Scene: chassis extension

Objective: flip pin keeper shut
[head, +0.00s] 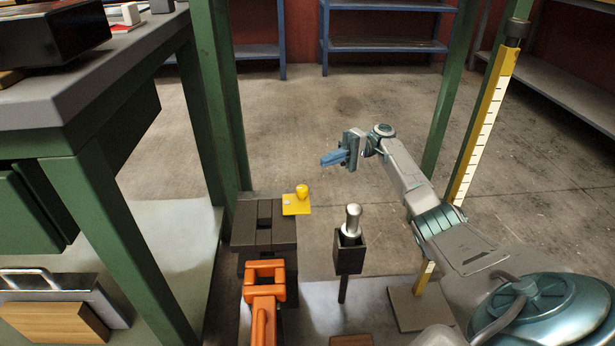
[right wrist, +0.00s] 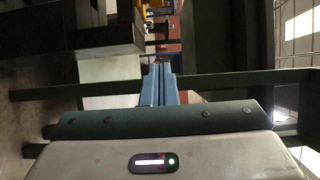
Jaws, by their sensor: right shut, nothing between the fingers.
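The pin keeper looks to be the yellow plate with a yellow knob (head: 297,206). It lies flat and sticks out to the right from the top of a dark slotted block (head: 262,232). My right gripper (head: 326,160) is shut and empty, its blue fingers pointing left, above and a little right of the yellow plate in the picture, apart from it. The shut blue fingers also show in the right wrist view (right wrist: 160,82). My left gripper is not in view.
An orange fork-shaped piece (head: 264,284) meets the block's near side. A silver pin (head: 352,219) stands in a dark holder (head: 349,254) to the right. Green posts (head: 212,90) rise at left, beside a workbench (head: 100,82). A yellow scale post (head: 484,122) stands at right.

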